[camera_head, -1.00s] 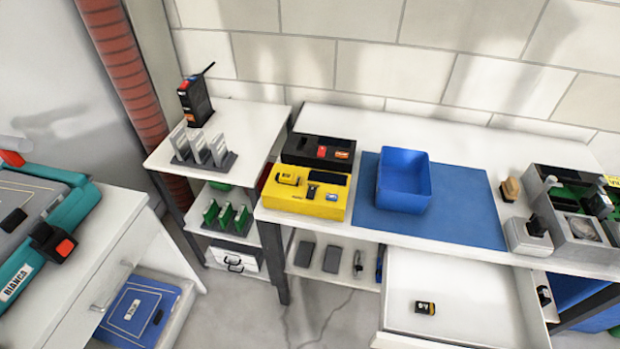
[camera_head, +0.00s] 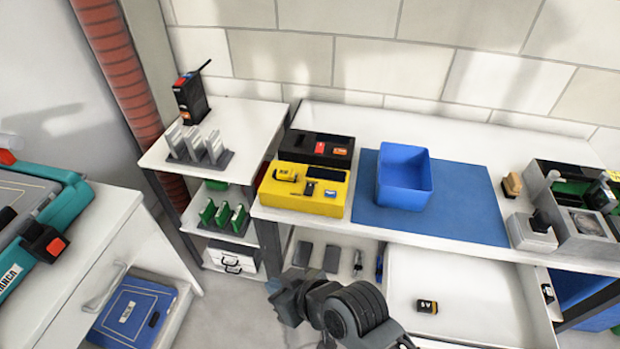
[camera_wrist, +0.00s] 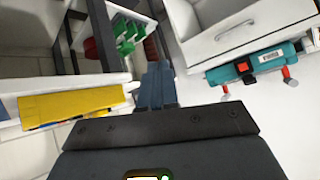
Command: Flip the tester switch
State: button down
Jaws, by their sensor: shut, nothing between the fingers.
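A grey tester-like station (camera_head: 577,225) stands at the right end of the workbench, with a green circuit board inside its open box. A small light block with a black knob or switch (camera_head: 541,222) stands against its left front; which way the switch is set is too small to tell. My gripper (camera_wrist: 155,88) is shut and empty in the wrist view, pointing past the shelf legs. In the head view my arm rises at the bottom centre, in front of the bench and well left of the station.
A yellow box (camera_head: 318,205), a black tray (camera_head: 309,153) and a blue bin (camera_head: 404,187) stand on the bench. An open drawer (camera_head: 470,285) juts out front, holding a small battery-like block (camera_head: 427,306). A teal case (camera_head: 45,245) lies at left.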

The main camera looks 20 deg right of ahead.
jog(key=w+r+n+g, duration=0.1)
jog(key=w+n+g, duration=0.15)
jog(key=w, duration=0.55)
notch_tip(320, 180, up, 17)
jog(key=n+g+h+b, duration=0.3)
jog(key=n+g+h, duration=0.2)
jog(key=g, duration=0.1)
send_over(310, 185)
jog(key=shift+f, duration=0.1)
notch_tip(310, 185, down, 14)
jog(key=shift+f+b, duration=0.1)
jog(key=shift+b, duration=0.2)
